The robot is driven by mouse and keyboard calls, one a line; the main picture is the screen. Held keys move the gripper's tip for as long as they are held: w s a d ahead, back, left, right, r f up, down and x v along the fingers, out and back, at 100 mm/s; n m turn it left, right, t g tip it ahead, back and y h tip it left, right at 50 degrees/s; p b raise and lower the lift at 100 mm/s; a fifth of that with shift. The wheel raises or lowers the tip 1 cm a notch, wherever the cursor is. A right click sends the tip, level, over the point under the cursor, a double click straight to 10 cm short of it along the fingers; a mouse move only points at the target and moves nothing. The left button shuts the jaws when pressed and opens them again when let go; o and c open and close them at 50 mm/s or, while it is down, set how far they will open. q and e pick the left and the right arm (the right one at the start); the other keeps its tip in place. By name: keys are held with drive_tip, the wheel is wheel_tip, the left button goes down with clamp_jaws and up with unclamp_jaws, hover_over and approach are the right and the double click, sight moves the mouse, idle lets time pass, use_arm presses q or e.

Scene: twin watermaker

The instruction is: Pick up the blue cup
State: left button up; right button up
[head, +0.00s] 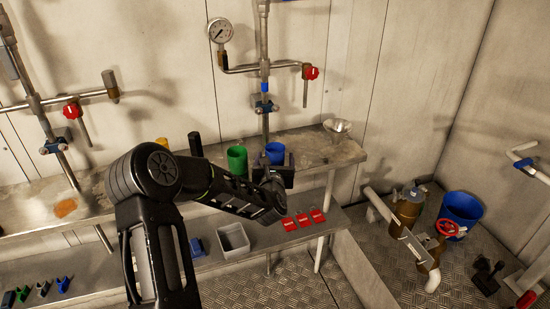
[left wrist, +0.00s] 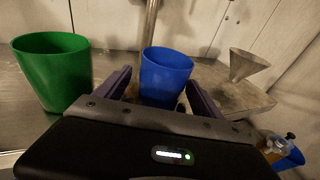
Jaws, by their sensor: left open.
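The blue cup (head: 275,152) stands upright on the metal counter, to the right of a green cup (head: 237,158). In the left wrist view the blue cup (left wrist: 166,76) is centred between the two fingers of my left gripper (left wrist: 160,90), with the green cup (left wrist: 52,72) outside them to the left. The left gripper is open around or just in front of the blue cup, and I cannot tell whether a finger touches it. In the head view my left gripper (head: 274,176) covers the lower part of the blue cup. My right gripper is not in view.
A metal funnel (head: 337,128) stands right of the cup on the counter (head: 316,150). A vertical pipe (head: 264,60) with a valve rises behind the cup. The lower shelf holds red tags (head: 303,219) and a grey bin (head: 233,240). A blue bucket (head: 461,212) stands on the floor.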

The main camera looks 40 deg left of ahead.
use_arm(q)
drive_tip(key=shift+c, duration=0.6)
drive_tip(key=c, duration=1.4)
wheel_tip(320, 180, up, 10)
idle(0.6)
